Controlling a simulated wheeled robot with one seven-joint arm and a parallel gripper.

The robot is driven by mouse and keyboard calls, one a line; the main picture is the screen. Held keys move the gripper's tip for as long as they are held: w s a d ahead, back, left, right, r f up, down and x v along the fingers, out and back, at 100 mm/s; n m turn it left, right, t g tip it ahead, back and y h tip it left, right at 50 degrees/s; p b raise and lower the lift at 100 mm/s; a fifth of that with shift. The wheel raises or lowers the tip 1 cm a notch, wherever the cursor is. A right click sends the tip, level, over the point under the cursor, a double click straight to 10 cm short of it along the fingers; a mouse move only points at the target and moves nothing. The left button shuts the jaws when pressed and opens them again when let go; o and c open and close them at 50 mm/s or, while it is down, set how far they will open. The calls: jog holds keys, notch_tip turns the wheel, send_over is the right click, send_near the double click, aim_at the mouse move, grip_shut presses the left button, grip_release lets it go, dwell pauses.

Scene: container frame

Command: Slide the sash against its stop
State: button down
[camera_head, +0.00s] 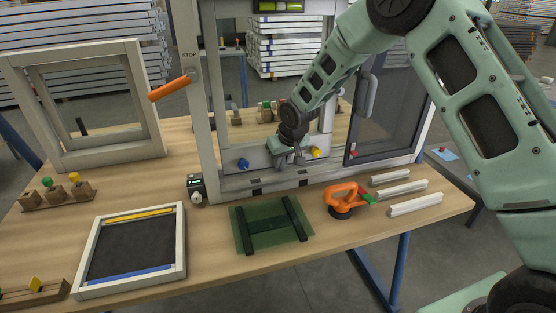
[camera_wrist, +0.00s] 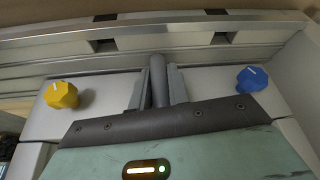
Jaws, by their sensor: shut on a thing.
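My gripper (camera_head: 291,155) is shut on a grey upright bar (camera_wrist: 158,82), which stands between its two fingers in the wrist view. The bar is at the light grey lower panel of the sash (camera_head: 262,158), inside the large upright frame (camera_head: 206,100). A blue knob (camera_head: 243,164) and a yellow knob (camera_head: 318,152) sit on this panel, either side of my gripper. The word STOP (camera_head: 189,55) is on the frame's left post, above an orange lever (camera_head: 170,88). My arm hides part of the frame's upper right.
A dark panel with a handle (camera_head: 369,95) fills the right side. On the table lie a green glass plate (camera_head: 270,242), an orange suction lifter (camera_head: 341,197), white bars (camera_head: 415,205) and a framed tray (camera_head: 182,240). A small device (camera_head: 196,188) stands by the frame's left foot.

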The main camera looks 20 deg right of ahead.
jog(key=d+p, duration=0.1)
jog(key=d, duration=0.6)
jog(key=shift+d, duration=0.4)
jog(key=c, duration=1.3)
grip_release()
jog(key=shift+c, duration=0.2)
jog(key=shift+r, duration=0.1)
jog(key=b+v, duration=0.1)
jog(key=v, duration=1.6)
jog(key=shift+s, duration=0.25)
